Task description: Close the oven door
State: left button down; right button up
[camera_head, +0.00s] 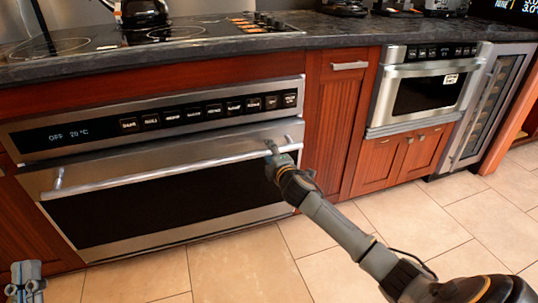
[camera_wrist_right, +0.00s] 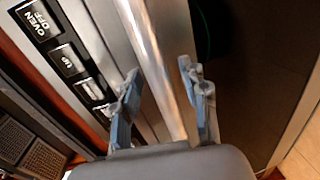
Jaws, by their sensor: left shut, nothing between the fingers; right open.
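The wide steel oven door (camera_head: 165,205) with a dark window sits below its control panel in the head view. It stands upright or nearly so; I cannot tell whether a small gap remains at its top edge. Its long bar handle (camera_head: 150,174) runs across the top of the door. My right gripper (camera_head: 274,152) is at the right end of the handle. In the right wrist view the open fingers (camera_wrist_right: 160,85) straddle the handle bar (camera_wrist_right: 152,50), one on each side, without clamping it. My left gripper (camera_head: 27,280) is shut and empty at the bottom left, away from the door.
The control panel (camera_head: 160,118) reads "OFF 20 °C". A dark countertop (camera_head: 200,52) with a cooktop lies above. A microwave drawer (camera_head: 425,90) and a glass-fronted cooler (camera_head: 487,105) stand to the right. The tiled floor (camera_head: 235,268) in front is clear apart from my arms.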

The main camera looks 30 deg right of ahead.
pick_arm(q)
jog(key=shift+s+r+t, duration=0.35)
jog(key=shift+r+t, duration=0.05)
pick_arm(e)
jog(key=shift+w, duration=0.35)
grip_shut()
